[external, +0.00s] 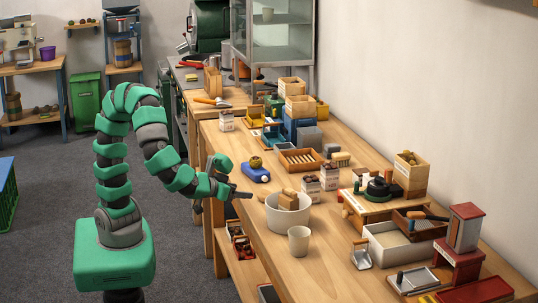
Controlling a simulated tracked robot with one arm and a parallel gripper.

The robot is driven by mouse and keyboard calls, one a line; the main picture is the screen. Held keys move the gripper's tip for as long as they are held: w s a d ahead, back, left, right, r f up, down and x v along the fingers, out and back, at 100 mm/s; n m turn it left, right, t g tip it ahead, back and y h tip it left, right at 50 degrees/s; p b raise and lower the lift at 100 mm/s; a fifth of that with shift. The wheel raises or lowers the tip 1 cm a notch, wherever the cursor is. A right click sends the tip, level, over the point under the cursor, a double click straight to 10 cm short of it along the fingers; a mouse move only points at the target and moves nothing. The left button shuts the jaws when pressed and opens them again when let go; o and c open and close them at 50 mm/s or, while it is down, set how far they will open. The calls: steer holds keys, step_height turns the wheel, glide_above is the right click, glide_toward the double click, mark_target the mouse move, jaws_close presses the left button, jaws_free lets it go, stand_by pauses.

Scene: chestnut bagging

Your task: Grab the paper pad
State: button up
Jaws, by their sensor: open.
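My gripper (242,194) is open and appears empty. It reaches in from the left over the near edge of the wooden workbench (345,270). It is left of a white bowl (288,216) holding brown blocks, and just below a blue item (256,173) in the picture. I cannot pick out a paper pad with certainty in this view; small things on the crowded bench are hard to tell apart.
A white cup (299,241) stands in front of the bowl. White packets of chestnuts (311,188) stand behind it. A slatted wooden tray (300,160) lies farther back. A whitish bin (388,255) and red stand (460,262) fill the right. The bench's front left is fairly clear.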

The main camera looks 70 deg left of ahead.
mark_target(270, 193)
steer(key=b+x, duration=0.1)
steer(key=x, duration=0.7)
steer(key=shift+d+b+x, duration=0.1)
steer(key=shift+b+x, duration=0.65)
steer(key=shift+x, duration=0.7)
steer(key=shift+d+b+x, duration=0.15)
steer(key=shift+b+x, duration=0.55)
steer(key=shift+x, duration=0.8)
steer(key=shift+w+r, duration=0.2)
steer(key=shift+c, duration=0.3)
steer(key=c, duration=1)
